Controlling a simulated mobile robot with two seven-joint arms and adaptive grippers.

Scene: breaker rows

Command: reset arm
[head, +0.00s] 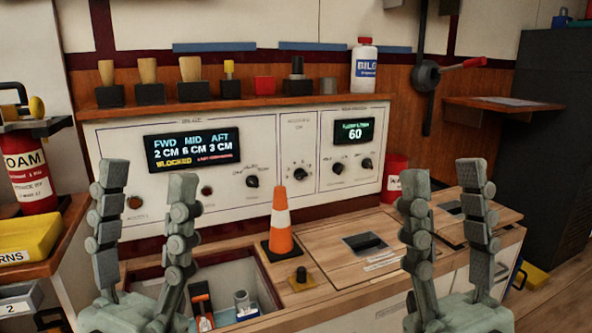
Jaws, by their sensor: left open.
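My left gripper (148,180) is upright at the left, with its two fingers apart and nothing between them. My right gripper (445,178) is upright at the right, also with its fingers apart and empty. Both are in front of the wooden counter and partly cover it. Behind them stands a white control panel (290,134) with knobs and two lit displays. The left display (192,149) reads FWD 2 cm, MID 6 cm, AFT 3 cm and BLOCKED. The right display (353,132) reads 60.
An orange-white cone (281,232) stands on the counter beside an open compartment (262,284) holding small items. A closed hatch (330,248) lies right of the cone. A white bottle (364,70) stands on the ledge. A red extinguisher (30,175) and yellow bin (30,236) are left.

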